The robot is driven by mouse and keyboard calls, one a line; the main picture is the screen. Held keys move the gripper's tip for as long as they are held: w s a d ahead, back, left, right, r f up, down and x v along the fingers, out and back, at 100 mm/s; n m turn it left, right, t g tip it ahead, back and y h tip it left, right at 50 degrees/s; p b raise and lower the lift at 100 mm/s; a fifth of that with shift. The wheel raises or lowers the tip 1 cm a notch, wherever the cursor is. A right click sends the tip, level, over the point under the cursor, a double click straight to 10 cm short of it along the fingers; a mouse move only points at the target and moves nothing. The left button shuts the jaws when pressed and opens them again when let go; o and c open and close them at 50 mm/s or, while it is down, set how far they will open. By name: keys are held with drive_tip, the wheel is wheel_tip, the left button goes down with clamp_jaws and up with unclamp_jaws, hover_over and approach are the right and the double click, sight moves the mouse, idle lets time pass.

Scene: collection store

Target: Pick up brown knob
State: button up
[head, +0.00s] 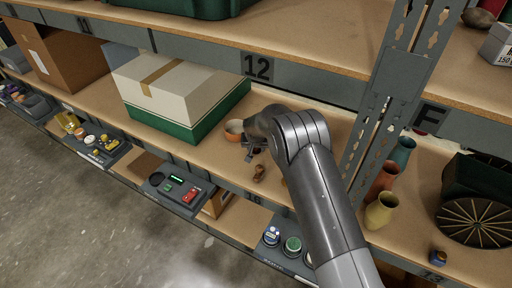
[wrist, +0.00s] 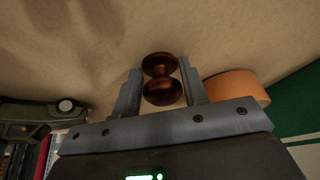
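The brown knob (head: 259,172) is small, glossy and two-lobed, and sits on the shelf board below the number 12. My gripper (head: 250,150) is above and just behind it in the head view. In the wrist view the knob (wrist: 161,80) shows between the two grey fingers (wrist: 160,88), which are spread apart. The knob nearly fills the gap. Whether a finger touches it, I cannot tell.
An orange bowl (head: 234,130) stands close beside my gripper. A white and green box (head: 178,95) is to the left. A steel upright (head: 385,100) and several vases (head: 381,210) are to the right. The shelf's front edge is near.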

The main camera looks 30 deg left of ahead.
drive_tip(key=c, duration=0.6)
drive_tip(key=shift+r, duration=0.15)
